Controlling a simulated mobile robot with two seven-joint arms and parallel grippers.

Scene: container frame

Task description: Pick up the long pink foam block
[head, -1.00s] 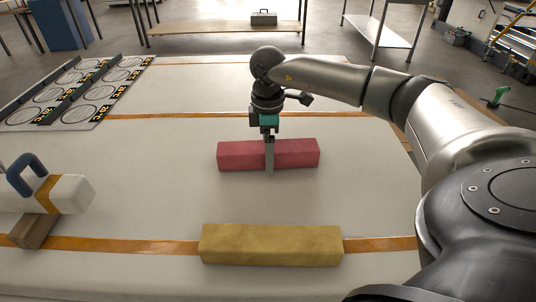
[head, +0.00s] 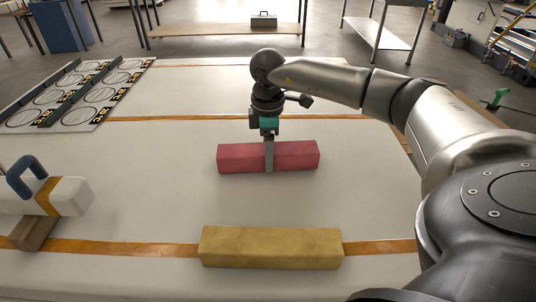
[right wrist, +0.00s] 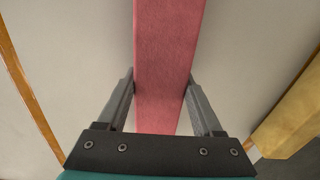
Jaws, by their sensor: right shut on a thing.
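The long pink foam block (head: 295,154) lies crosswise near the middle of the pale table in the head view. My right gripper (head: 269,160) comes down on it from above, around its middle. In the right wrist view, the pink block (right wrist: 168,60) runs between the two fingers of my right gripper (right wrist: 160,95), and the fingers are shut on its sides. Whether the block touches the table or is just above it, I cannot tell. My left gripper is not in view.
A long yellow block (head: 270,247) lies on the table (head: 150,175) nearer to me, across an orange strip. A white piece with a blue handle (head: 27,175) is at the left edge. A panel with ringed circles (head: 75,92) lies at the far left.

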